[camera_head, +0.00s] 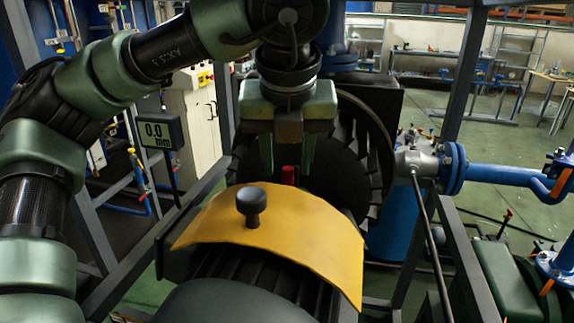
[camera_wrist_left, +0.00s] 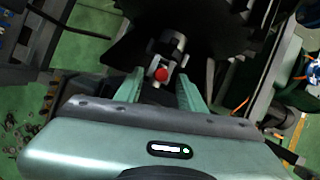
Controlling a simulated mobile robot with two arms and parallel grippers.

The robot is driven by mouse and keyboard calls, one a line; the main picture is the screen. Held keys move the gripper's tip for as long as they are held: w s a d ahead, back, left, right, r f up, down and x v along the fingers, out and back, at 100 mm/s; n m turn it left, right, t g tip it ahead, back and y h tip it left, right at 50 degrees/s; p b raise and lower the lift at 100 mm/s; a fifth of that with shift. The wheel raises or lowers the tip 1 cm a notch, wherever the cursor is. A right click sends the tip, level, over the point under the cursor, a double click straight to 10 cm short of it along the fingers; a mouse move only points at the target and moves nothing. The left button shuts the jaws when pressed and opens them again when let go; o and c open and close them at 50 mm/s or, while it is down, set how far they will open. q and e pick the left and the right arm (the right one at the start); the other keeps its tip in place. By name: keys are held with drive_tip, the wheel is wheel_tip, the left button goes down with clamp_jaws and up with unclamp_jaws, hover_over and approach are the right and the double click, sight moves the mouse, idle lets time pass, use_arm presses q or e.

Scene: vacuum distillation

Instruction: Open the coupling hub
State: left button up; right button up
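My left gripper (camera_head: 288,168) points down behind a curved yellow guard. Its two green fingers are apart, and in the left wrist view the gripper (camera_wrist_left: 160,77) also shows open. A small red-tipped part (camera_head: 288,175) stands between or just beyond the fingers. In the left wrist view its round red end (camera_wrist_left: 161,75) sits on a grey metal piece (camera_wrist_left: 172,52), which looks like part of the coupling hub. I cannot tell whether the fingers touch it. The hub is mostly hidden in the head view. My right gripper is not in view.
The yellow guard (camera_head: 320,245) with a black knob (camera_head: 251,203) arches over a dark ribbed body in front. A large dark finned disc (camera_head: 345,165) stands close behind the gripper. Grey frame posts (camera_head: 462,80) and a blue pipe (camera_head: 500,174) lie to the right.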

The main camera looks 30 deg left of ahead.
use_arm(q)
drive_tip(key=p+v, duration=0.1)
drive_tip(key=v, duration=0.3)
drive_tip(key=shift+s+d+r, duration=0.1)
drive_tip(key=shift+s+r, duration=0.05)
drive_tip(key=shift+r, duration=0.1)
